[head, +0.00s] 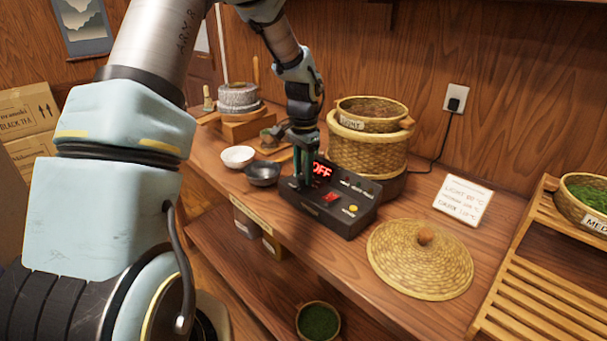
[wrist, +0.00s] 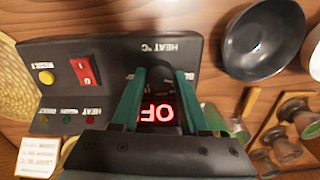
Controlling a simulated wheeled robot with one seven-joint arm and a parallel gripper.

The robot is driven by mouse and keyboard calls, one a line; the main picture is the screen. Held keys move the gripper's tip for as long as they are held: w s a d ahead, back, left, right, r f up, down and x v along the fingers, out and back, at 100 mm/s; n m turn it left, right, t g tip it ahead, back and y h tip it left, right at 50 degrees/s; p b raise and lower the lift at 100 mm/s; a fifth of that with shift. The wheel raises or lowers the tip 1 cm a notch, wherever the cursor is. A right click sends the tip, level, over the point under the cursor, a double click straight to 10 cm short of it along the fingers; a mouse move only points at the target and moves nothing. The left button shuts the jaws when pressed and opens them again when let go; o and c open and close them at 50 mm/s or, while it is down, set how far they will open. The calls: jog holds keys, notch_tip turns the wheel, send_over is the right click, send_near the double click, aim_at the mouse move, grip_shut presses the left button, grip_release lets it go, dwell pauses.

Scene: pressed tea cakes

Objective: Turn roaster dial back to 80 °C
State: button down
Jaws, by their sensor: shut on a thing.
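The roaster's black control box (head: 345,222) stands on the wooden counter, its red display (head: 322,170) reading OFF. In the wrist view the box's panel (wrist: 115,60) shows a HEAT °C label, a red switch (wrist: 84,70) and a yellow button (wrist: 46,76). My gripper (head: 303,182) points down at the left part of the panel. In the wrist view its green fingers are closed on a dark dial (wrist: 158,78), whose marker and scale are mostly hidden. The display is partly covered there.
The woven roaster basket (head: 365,150) stands behind the box. A white bowl (head: 238,156) and a dark bowl (head: 263,173) are close on the left. A woven lid (head: 420,262) lies at the right front, with a temperature card (head: 462,201) behind it.

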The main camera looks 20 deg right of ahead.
aim_at(303, 176)
jog(key=shift+n, duration=0.6)
jog(key=shift+c, duration=2.1)
grip_release()
notch_tip(303, 176, up, 11)
jog(key=b, duration=0.2)
jog(key=shift+b, duration=0.35)
jog(key=shift+f, duration=0.1)
